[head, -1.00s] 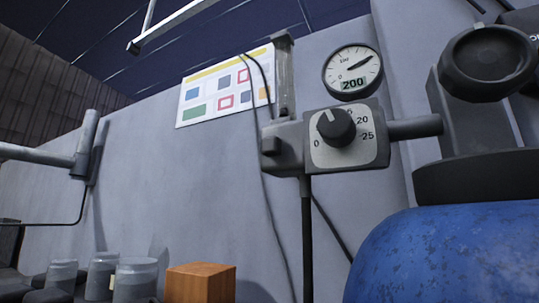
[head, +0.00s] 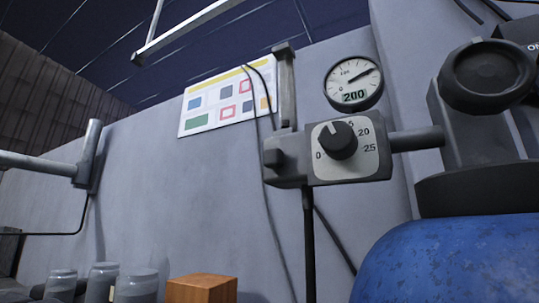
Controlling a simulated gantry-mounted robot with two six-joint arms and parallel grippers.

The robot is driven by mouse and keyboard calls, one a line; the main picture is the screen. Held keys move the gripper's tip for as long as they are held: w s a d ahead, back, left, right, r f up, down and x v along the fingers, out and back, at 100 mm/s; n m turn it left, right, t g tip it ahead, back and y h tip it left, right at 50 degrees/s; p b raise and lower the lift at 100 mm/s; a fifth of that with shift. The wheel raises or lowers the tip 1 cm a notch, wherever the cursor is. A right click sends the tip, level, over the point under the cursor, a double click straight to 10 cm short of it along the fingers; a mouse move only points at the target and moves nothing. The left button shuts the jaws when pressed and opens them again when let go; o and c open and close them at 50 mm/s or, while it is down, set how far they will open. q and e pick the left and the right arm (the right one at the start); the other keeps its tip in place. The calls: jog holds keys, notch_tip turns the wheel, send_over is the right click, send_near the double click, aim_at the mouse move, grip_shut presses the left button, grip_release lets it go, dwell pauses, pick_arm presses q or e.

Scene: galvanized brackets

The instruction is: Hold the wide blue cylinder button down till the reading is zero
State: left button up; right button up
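The wide blue cylinder (head: 465,262) fills the lower right, with only its scuffed upper part in view. A dark grey valve body with a broad round knob (head: 488,77) stands on its top. I cannot tell which part is the button. A round white gauge (head: 353,77) hangs at the upper middle; its digital window reads 200 and its needle points up and right. Below it, a grey regulator with a black dial (head: 337,140) joins the valve by a short pipe (head: 416,139). Neither of my grippers is in view.
A grey pipe with an upright end piece (head: 88,155) juts in from the left. Several grey capped jars (head: 137,286) and an orange-brown wooden block (head: 201,289) stand along the bottom. A colored chart (head: 228,97) is on the grey wall, with dark cables beside it.

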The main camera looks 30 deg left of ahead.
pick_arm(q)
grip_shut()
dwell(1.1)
